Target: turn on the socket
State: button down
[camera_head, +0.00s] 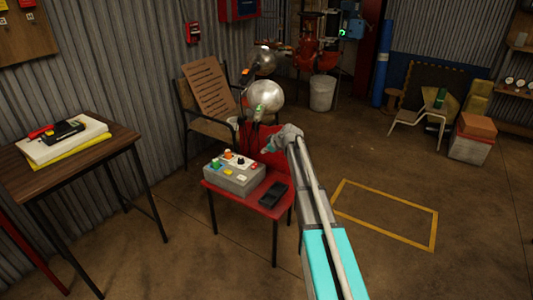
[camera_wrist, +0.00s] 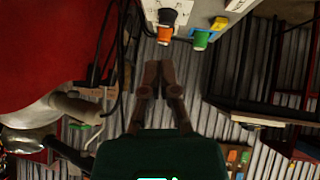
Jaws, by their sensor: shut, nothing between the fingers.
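In the head view my gripper (camera_head: 270,149) is small, beyond the box's right back corner.
A wooden table (camera_head: 100,150) with a black-and-yellow meter stands at left. A chair (camera_head: 207,85) and silver spheres (camera_head: 265,96) are behind. The floor inside the yellow outline (camera_head: 385,212) is clear.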

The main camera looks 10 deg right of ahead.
jog(key=b, duration=0.5)
send_over(257, 168)
jog(key=f, duration=0.5)
jog(key=shift+s+a+f, duration=0.15)
jog(key=shift+s+f, duration=0.05)
jog(key=shift+f, duration=0.15)
jog(key=shift+w+d+f+b, duration=0.15)
jog(key=shift+f+b, duration=0.75)
jog(key=shift+b, duration=0.05)
jog(key=shift+w+d+f+b, duration=0.1)
jog(key=shift+f+b, duration=0.8)
jog(key=shift+b, duration=0.05)
jog(key=shift+a, duration=0.1)
